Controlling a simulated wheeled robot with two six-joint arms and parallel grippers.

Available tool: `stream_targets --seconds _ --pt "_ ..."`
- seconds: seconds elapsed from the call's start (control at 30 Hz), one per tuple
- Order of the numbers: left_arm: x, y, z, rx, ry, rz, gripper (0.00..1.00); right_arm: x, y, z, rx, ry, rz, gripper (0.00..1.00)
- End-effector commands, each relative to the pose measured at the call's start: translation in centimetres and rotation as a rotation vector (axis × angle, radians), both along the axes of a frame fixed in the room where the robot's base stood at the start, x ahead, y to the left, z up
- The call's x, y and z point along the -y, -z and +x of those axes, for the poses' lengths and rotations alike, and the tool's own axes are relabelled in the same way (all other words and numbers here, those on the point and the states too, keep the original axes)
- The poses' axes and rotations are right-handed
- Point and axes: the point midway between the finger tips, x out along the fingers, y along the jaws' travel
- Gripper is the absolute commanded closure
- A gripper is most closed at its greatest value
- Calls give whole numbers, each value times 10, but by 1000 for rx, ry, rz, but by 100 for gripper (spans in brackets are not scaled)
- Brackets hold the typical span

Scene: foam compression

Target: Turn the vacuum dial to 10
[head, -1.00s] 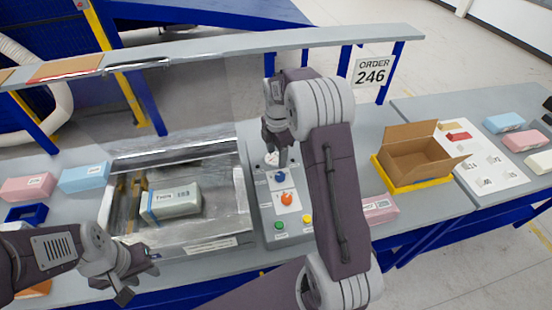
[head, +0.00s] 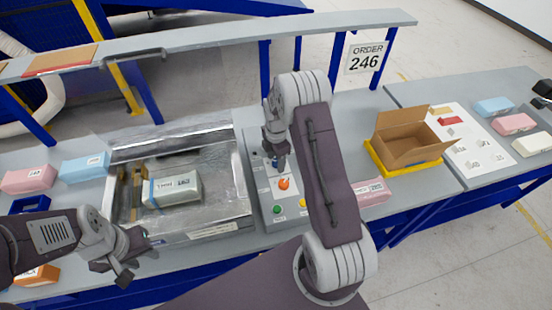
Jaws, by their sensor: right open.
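The grey control panel (head: 266,215) stands right of the metal chamber. An orange dial (head: 284,184) shows on it; its labels are too small to read. A blue dial above the orange one is mostly hidden behind my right gripper (head: 276,162). That gripper is open and points down over the blue dial's place; I cannot tell whether it touches it. My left gripper (head: 137,264) hangs in front of the chamber's lower left, away from the panel. Its finger gap is unclear.
A grey labelled pack (head: 172,190) lies in the open metal chamber (head: 215,232). Green (head: 277,209) and yellow (head: 303,202) buttons sit low on the panel. A pink box (head: 372,191) and an open cardboard box (head: 408,148) in a yellow tray stand to the right.

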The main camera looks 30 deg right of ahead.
Motion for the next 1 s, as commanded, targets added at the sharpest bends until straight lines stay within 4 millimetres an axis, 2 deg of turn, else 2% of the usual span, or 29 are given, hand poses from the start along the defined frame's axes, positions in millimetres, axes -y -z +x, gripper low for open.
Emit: stream_targets --seconds 0.1,0.3,0.67,1.0 --pt "0 0 0 0 0 0 64 0 0 0 0 0 0 44" --pt "0 0 0 0 0 0 64 0 0 0 0 0 0 100" --pt "0 1 0 0 0 0 64 0 0 0 0 60 0 100" --pt "0 4 0 0 0 0 64 0 -1 1 1 309 0 100"
